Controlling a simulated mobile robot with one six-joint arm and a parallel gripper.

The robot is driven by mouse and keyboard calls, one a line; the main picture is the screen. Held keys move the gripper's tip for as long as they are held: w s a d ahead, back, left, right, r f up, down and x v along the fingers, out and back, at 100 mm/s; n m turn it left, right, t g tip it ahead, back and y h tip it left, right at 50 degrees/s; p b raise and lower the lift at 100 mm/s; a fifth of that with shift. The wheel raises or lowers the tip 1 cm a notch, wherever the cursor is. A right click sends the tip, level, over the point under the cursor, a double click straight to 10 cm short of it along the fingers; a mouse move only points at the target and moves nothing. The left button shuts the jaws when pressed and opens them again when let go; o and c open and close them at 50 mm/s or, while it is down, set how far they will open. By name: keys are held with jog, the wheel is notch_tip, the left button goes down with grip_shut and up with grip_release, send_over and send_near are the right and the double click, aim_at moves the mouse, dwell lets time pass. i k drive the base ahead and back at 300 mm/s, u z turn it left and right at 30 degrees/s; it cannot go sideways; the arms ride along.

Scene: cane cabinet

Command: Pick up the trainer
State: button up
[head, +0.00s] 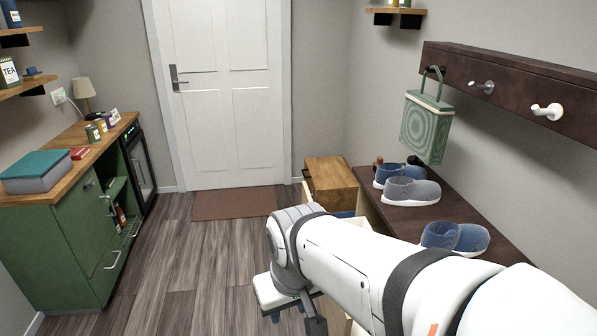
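Several low shoes with white soles stand on the dark bench (480,216) at right. A blue shoe (389,172) is at the back, a grey-blue shoe (418,192) is just in front of it, and another blue-grey shoe (473,240) is nearer, partly hidden by my arm. I cannot tell which one is the trainer. My gripper (296,322) points down over the floor, left of the bench and apart from these shoes. Its fingers are partly cut off by the bottom edge and small, so its opening and any contents are unclear.
A wooden cabinet (331,183) stands beyond the bench. Pale open woodwork beside the bench is partly hidden by my arm. A green bag (426,128) hangs from the wall rack (514,85). A green cabinet (75,245) stands left. The middle floor is clear.

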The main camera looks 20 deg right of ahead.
aim_at(402, 192)
jog(key=u, duration=0.65)
jog(key=i, duration=3.6)
jog(key=z, duration=4.55)
jog(key=i, duration=0.65)
jog(key=u, duration=0.1)
